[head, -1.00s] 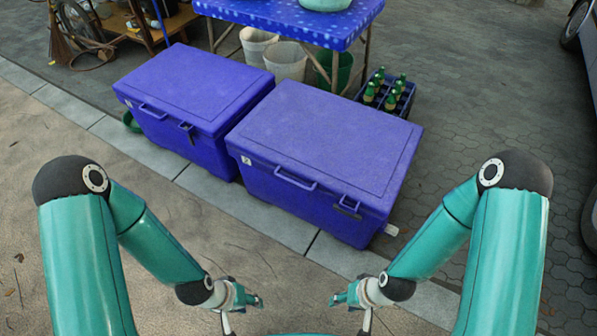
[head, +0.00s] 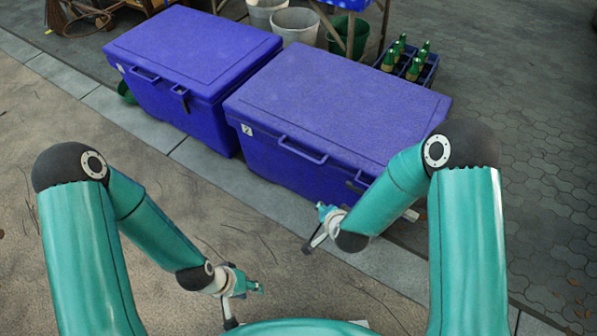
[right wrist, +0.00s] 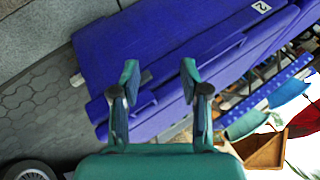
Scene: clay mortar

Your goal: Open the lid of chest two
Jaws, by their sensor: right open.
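Chest two (head: 335,98) is the right-hand blue chest, with a white label "2" (head: 247,130) at its front left corner. Its lid is shut. A loop handle (head: 303,151) is on its front, and a latch near the front right is partly hidden by my right arm. My right gripper (head: 318,226) is open and empty, in front of the chest and apart from it. In the right wrist view the open fingers (right wrist: 160,78) point at the blue chest (right wrist: 165,40), seen tilted with its label at top right. My left gripper (head: 246,301) is open and empty, low over the pavement.
A second shut blue chest (head: 190,50) stands close at left. Behind are white buckets (head: 296,27), a dark crate of green bottles (head: 410,64) and a table corner. The sandy pavement (head: 150,220) in front is clear.

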